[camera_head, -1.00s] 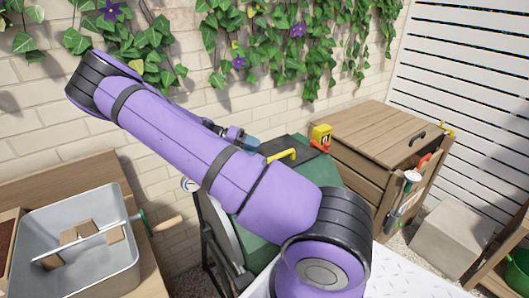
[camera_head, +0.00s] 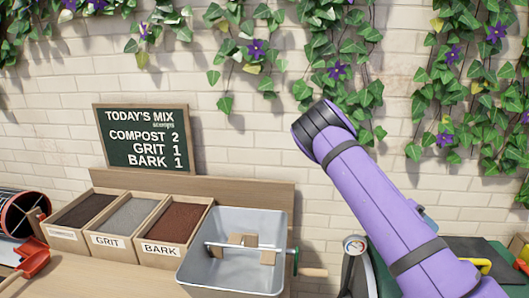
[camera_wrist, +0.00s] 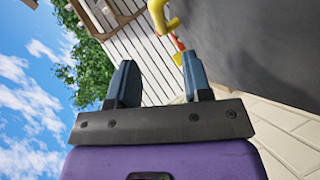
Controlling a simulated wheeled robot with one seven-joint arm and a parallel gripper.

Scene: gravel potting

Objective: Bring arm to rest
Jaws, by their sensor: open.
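My gripper (camera_wrist: 160,82) shows in the wrist view with its two dark blue fingers apart and nothing between them. Beyond the fingers are a yellow bent handle, a dark surface, a white slatted fence and sky. In the head view my purple arm rises at the right, in front of the brick wall. My gripper is hidden behind the arm in that view, apart from perhaps a small blue bit at its right edge.
A grey metal mixing tub (camera_head: 225,275) with a side crank stands on the wooden bench. Left of it are labelled bins of compost, grit (camera_head: 108,242) and bark (camera_head: 160,248). A chalkboard (camera_head: 143,137) leans behind them. A red scoop (camera_head: 32,262) lies far left. Green machinery with a yellow handle (camera_head: 478,264) is lower right.

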